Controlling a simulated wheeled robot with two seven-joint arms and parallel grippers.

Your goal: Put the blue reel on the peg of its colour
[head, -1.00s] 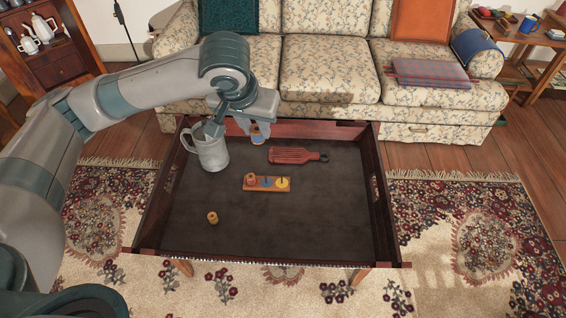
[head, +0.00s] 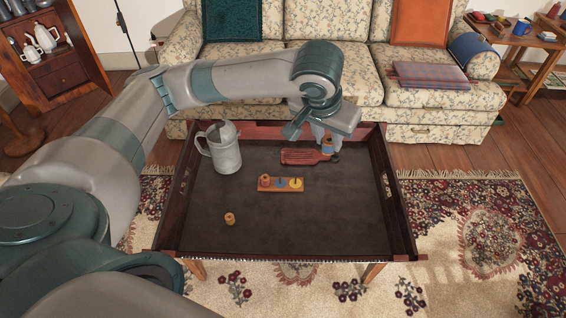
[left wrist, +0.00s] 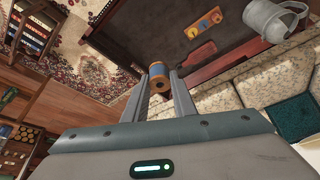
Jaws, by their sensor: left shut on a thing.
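The blue reel (left wrist: 157,71), a blue band between wooden ends, is between the two fingers of my left gripper (left wrist: 159,87) in the left wrist view. In the head view my left gripper (head: 327,135) is shut on it above the far right part of the tray table, near the red paddle. The peg board (head: 280,191) lies mid-table: an orange-red reel (head: 264,181) at its left, a blue-marked peg (head: 280,183) bare in the middle, a yellow-marked peg (head: 296,183) at its right. The board also shows in the left wrist view (left wrist: 203,24). My right gripper is not in view.
A grey metal jug (head: 224,155) stands at the table's back left. A red slotted paddle (head: 300,156) lies behind the board. A loose wooden reel (head: 229,218) stands front left. Raised walls edge the table (head: 330,210); its front right is clear. A sofa stands behind.

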